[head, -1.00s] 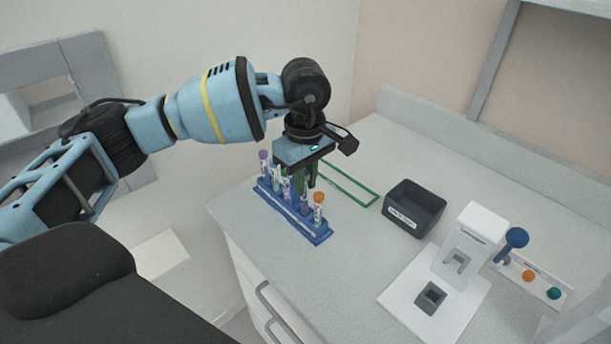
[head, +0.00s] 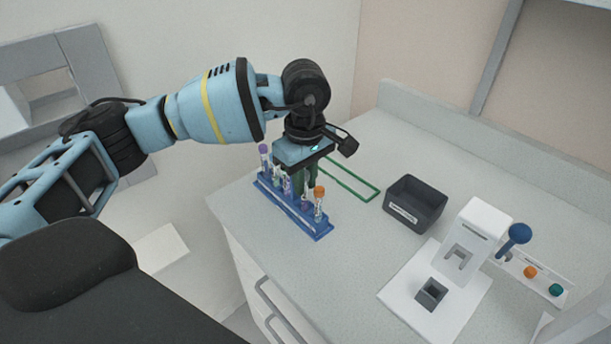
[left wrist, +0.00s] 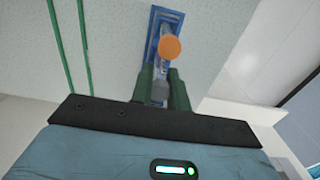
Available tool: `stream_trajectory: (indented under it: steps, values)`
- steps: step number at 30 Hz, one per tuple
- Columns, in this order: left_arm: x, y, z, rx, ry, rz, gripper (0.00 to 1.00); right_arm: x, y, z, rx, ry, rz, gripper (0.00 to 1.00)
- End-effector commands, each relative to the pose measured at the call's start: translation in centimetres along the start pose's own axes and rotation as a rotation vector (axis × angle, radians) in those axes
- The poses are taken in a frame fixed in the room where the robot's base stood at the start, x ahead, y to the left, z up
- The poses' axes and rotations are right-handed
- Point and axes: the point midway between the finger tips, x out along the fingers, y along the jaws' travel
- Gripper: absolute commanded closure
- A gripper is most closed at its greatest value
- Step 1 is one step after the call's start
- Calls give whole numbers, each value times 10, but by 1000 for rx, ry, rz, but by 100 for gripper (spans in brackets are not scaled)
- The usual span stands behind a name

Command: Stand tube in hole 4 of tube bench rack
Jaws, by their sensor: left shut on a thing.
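The blue tube bench rack (head: 292,212) stands near the counter's left edge with several tubes in a row. A purple-capped tube (head: 263,150) is at its far end and an orange-capped tube (head: 319,192) at its near end. My left gripper (head: 305,186) points down over the rack, just behind the orange-capped tube. In the left wrist view its green fingers (left wrist: 163,93) are shut on a grey-capped tube (left wrist: 160,88), in line with the orange cap (left wrist: 170,47). The held tube's lower end is hidden, so its seating in a hole cannot be told. My right gripper is not in view.
A green rectangular outline (head: 350,182) lies on the counter behind the rack. A dark grey bin (head: 414,207), a white device (head: 476,238) and a panel with orange and green knobs (head: 535,275) stand to the right.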

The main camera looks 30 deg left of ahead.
Motion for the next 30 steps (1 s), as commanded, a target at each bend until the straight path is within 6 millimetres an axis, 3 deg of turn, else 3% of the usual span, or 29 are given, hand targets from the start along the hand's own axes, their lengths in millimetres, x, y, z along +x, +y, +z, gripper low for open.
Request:
stream_trajectory:
  steps: [5, 6, 12, 30]
  values:
    - [0, 0, 0, 0, 0, 1, 99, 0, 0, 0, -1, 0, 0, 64]
    - [0, 0, 0, 0, 0, 1, 82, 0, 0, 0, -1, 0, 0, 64]
    - [-1, 0, 0, 0, 1, 1, 58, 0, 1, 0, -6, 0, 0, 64]
    - [-1, 0, 0, 0, 1, 1, 58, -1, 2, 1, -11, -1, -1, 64]
